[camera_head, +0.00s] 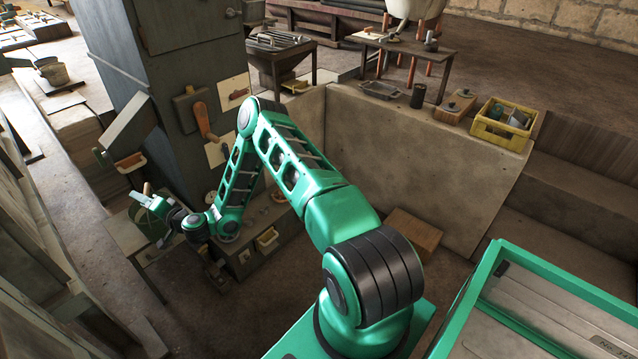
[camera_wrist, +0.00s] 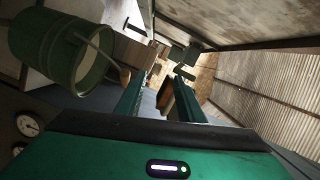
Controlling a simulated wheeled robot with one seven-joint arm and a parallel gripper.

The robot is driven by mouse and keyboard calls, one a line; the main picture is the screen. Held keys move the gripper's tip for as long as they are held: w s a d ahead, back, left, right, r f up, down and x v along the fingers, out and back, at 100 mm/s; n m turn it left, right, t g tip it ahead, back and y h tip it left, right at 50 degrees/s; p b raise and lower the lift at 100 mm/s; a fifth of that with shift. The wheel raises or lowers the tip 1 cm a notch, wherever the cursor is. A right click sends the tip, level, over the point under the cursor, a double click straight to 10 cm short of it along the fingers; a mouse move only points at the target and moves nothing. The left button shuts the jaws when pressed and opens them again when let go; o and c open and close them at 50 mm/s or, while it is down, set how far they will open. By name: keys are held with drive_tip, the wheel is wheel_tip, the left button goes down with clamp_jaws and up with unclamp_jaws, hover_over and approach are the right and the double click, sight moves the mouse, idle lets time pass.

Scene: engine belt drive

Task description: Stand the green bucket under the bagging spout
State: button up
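The green bucket (camera_head: 147,224) stands on a small table (camera_head: 122,232) at the lower left in the head view, partly hidden by my gripper (camera_head: 152,196). In the wrist view the bucket (camera_wrist: 40,50) is at the upper left, its bail and wooden grip (camera_wrist: 125,75) close to the left finger. My gripper (camera_wrist: 158,98) looks open, with no bucket part clearly between its fingers. A brown piece (camera_wrist: 166,92) shows between or beyond the fingers; I cannot tell its depth. The grey slanted spout (camera_head: 126,124) juts from the tall grey machine, above and left of the gripper, with a wooden-handled part at its mouth.
The tall grey machine (camera_head: 195,60) stands behind my gripper, with a wooden lever (camera_head: 204,120) on it. A low cabinet (camera_head: 262,235) is to the right of the gripper. Wooden railing lines the left side. A grey bucket (camera_head: 54,73) stands far left.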

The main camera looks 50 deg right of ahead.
drive_tip(key=s+a+r+n+g+y, duration=0.2)
drive_tip(key=s+r+n+g+y, duration=0.2)
drive_tip(key=s+r+n+g, duration=0.55)
drive_tip(key=s+d+r+g+h, duration=0.1)
drive_tip(key=s+d+r+h, duration=0.1)
drive_tip(key=s+d+r, duration=0.3)
drive_tip(key=s+d+r+g+h, duration=0.2)
drive_tip(key=s+d, duration=0.9)
drive_tip(key=s, duration=0.6)
drive_tip(key=s+d+r+g+h, duration=0.2)
drive_tip(key=s+d+r+h, duration=0.2)
drive_tip(key=s+d+r, duration=0.3)
drive_tip(key=s+d, duration=0.1)
drive_tip(key=s, duration=0.4)
drive_tip(key=shift+r+m, duration=0.35)
drive_tip(key=s+r+m, duration=0.1)
drive_tip(key=s, duration=0.4)
drive_tip(key=s+d+m+g, duration=0.1)
drive_tip(key=s, duration=0.4)
drive_tip(key=s+r+m+g, duration=0.1)
drive_tip(key=s, duration=0.4)
drive_tip(key=shift+d+r+g, duration=0.25)
drive_tip(key=shift+d+r, duration=0.05)
drive_tip(key=shift+r, duration=0.05)
drive_tip(key=shift+c, duration=0.3)
drive_tip(key=shift+s, duration=0.5)
clamp_jaws()
